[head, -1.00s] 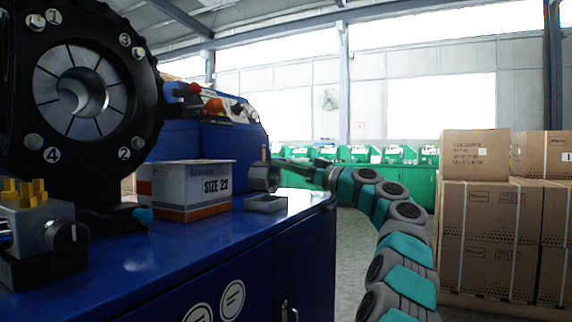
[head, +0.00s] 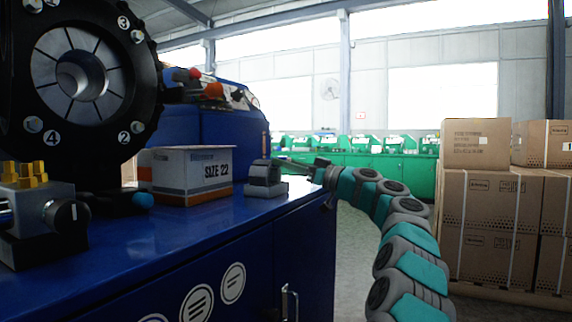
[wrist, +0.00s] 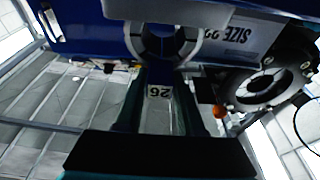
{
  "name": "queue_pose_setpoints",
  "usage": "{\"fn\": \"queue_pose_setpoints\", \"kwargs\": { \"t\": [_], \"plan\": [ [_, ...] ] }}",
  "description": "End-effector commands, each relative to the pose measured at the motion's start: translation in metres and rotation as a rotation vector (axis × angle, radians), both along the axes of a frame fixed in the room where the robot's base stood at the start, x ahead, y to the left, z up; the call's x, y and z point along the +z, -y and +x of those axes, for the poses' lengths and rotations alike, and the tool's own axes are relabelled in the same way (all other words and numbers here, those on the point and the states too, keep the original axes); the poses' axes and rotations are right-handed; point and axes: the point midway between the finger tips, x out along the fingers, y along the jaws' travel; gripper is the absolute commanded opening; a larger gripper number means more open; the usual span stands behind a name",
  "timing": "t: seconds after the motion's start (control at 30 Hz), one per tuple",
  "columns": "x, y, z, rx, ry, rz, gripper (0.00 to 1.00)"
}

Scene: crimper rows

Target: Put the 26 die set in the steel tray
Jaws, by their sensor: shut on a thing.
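The 26 die set (head: 262,172) is a grey segmented ring. In the head view it sits low at the small grey steel tray (head: 268,189), its lower part behind or within the tray's rim. I cannot tell if it touches the tray floor. My gripper (head: 285,163) reaches in from the right and is shut on the die set.
A SIZE 22 box (head: 192,176) stands left of the tray on the blue bench top (head: 165,228). The large black crimper head (head: 85,75) is at the left, with a grey fitting block (head: 40,215) below it. Stacked cartons (head: 480,205) stand at the right.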

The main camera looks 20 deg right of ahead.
Motion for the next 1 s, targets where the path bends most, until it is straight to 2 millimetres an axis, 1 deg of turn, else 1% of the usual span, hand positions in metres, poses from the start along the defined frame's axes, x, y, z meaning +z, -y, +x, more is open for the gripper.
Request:
{"fn": "queue_pose_setpoints", "kwargs": {
  "t": [0.07, 0.1, 0.33, 0.7, 0.87, 1.0],
  "plan": [
    [0.001, 0.0, -0.001, -0.001, 0.007, 0.001, 0.0],
    [0.0, 0.0, -0.001, -0.002, 0.002, -0.001, 0.41],
    [-0.001, 0.0, 0.0, -0.001, 0.002, -0.001, 0.67],
    [0.001, 0.001, -0.002, 0.0, 0.001, 0.001, 0.67],
    [-0.005, 0.016, -0.022, -0.002, 0.004, 0.003, 0.67],
    [-0.013, 0.034, -0.045, 0.0, 0.004, 0.001, 0.67]
  ]
}}
